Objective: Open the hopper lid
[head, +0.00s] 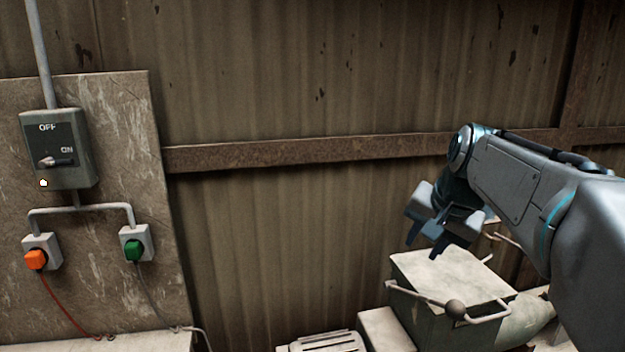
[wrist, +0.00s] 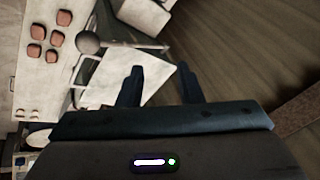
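The hopper is a pale, worn metal box (head: 425,325) at the lower right of the head view. Its flat lid (head: 450,274) lies closed across the top and also shows in the wrist view (wrist: 120,68). A bent bar handle with a dark ball knob (head: 455,308) runs along the near side; a grey ball, likely the same knob, shows in the wrist view (wrist: 88,43). My gripper (head: 426,244) is above the lid's far left part, apart from it. In the wrist view its two fingers (wrist: 160,72) are spread with nothing between them.
Corrugated wall stands close behind the hopper. Several brown pieces (wrist: 52,55) lie on a pale surface (wrist: 32,85).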

